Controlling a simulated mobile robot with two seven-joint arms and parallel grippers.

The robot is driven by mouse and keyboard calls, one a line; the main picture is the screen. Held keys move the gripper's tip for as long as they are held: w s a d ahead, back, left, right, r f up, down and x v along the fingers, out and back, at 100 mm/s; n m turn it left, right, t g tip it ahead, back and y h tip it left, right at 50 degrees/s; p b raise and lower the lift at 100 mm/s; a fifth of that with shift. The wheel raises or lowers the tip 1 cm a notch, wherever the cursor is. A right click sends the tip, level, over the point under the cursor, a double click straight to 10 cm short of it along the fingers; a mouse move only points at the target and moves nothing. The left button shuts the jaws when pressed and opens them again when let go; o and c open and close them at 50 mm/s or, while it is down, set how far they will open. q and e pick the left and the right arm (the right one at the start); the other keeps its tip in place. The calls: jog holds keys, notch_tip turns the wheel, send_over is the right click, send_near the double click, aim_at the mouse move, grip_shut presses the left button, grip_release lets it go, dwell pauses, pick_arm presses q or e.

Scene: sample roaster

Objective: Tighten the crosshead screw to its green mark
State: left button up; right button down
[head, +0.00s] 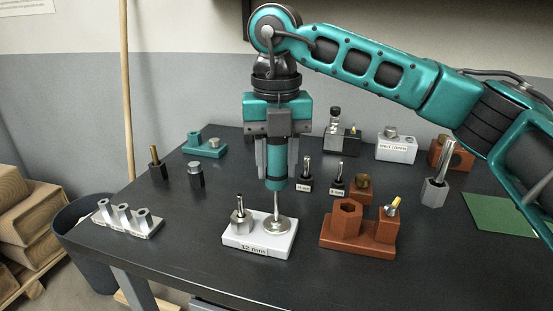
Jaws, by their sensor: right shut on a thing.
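My right gripper (277,158) points straight down and is shut on a screwdriver with a teal handle (275,178). The handle is upright between its fingers. The thin shaft runs down to a round metal screw head (278,226) on the right half of a white block (259,247) labelled "12 mm". The tip seems to meet the screw head; whether it sits in the cross slot is too small to tell. I cannot make out a green mark. A metal nut with a stud (240,219) stands on the block's left half. My left gripper is not in view.
A brown block with a hexagonal socket (345,222) stands close on the right. Small tool bits (305,180) stand behind it. The dark table (190,260) is clear at front left.

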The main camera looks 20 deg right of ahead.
dwell(0.3)
jog(key=shift+r+p, duration=0.9)
jog(key=shift+r, duration=0.35)
